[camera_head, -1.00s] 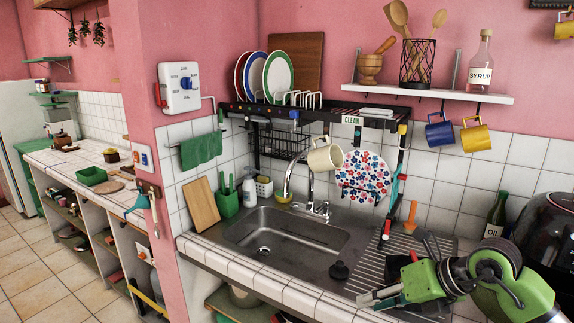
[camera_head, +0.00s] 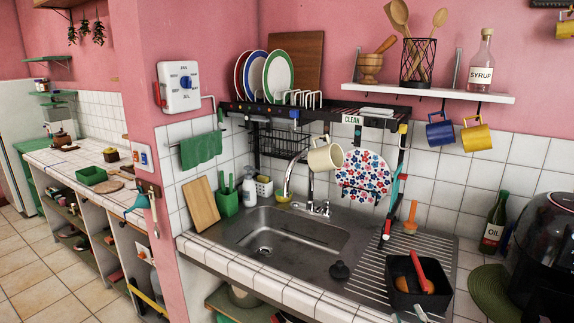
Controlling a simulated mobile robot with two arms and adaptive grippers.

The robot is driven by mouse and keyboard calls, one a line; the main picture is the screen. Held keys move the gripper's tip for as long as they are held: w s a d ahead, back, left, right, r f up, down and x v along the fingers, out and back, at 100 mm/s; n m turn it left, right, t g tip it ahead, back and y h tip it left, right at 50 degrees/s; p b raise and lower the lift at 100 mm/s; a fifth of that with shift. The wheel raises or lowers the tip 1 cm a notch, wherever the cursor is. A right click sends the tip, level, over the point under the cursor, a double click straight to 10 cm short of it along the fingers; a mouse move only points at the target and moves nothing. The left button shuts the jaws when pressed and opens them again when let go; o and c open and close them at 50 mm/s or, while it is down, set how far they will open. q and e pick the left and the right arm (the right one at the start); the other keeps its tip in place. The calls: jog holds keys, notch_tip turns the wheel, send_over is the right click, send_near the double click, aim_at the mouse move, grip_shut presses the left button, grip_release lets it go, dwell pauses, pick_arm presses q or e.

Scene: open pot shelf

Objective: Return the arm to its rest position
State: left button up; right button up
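Only a small grey tip of what seems to be my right gripper (camera_head: 420,313) shows at the bottom edge, just below the black bin. The rest of that gripper and its arm is outside the head view, and I cannot tell whether it is open or shut. My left gripper is not in view.
A black bin (camera_head: 405,293) with a red-handled item (camera_head: 417,268) stands on the ribbed drainboard (camera_head: 372,268) right of the sink (camera_head: 290,232). An oil bottle (camera_head: 493,226) and green round mat (camera_head: 489,292) are farther right. The black rack (camera_head: 268,113) holds plates.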

jog(key=s+f+m+g, duration=0.3)
jog(key=s+f+g, duration=0.4)
jog(key=s+f, duration=0.65)
jog(key=s+a+f+g+y, duration=0.2)
jog(key=s+a+f+g, duration=0.25)
jog(key=s+f, duration=0.5)
jog(key=s+f+g, duration=0.1)
jog(key=s+f, duration=0.1)
jog(key=f, duration=1.1)
jog(key=s+f+g, duration=0.2)
jog(key=s+f, duration=0.1)
jog(key=f, duration=1)
jog(key=s+d+f, duration=0.3)
jog(key=s+f, duration=1.2)
jog(key=s, duration=0.1)
jog(key=shift+d+g, duration=0.15)
jog(key=shift+g, duration=0.2)
